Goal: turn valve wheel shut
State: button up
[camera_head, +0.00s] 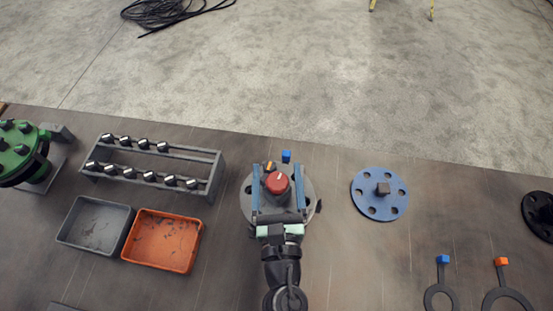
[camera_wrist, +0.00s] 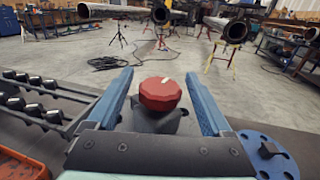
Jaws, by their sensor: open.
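The valve wheel (camera_head: 277,183) is a small red knob with a pale mark on top, on a grey round flange (camera_head: 247,205) on the table. In the wrist view the red wheel (camera_wrist: 160,93) sits in the middle, on a dark base. My gripper (camera_head: 278,167) is over the flange, with one blue finger on each side of the wheel. In the wrist view my gripper (camera_wrist: 163,72) is open, and gaps show between the wheel and both fingers. An orange tab (camera_head: 270,166) and a blue tab (camera_head: 286,156) show near the flange's far edge.
A bolt rack (camera_head: 215,170), a grey tray (camera_head: 70,222) and an orange tray (camera_head: 198,240) stand to the left. A green flanged part (camera_head: 20,152) is at far left. A blue disc (camera_head: 360,190) lies to the right, with two ring-ended tools (camera_head: 440,290) nearer the front.

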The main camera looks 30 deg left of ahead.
jog(key=shift+x, duration=1.1)
grip_shut()
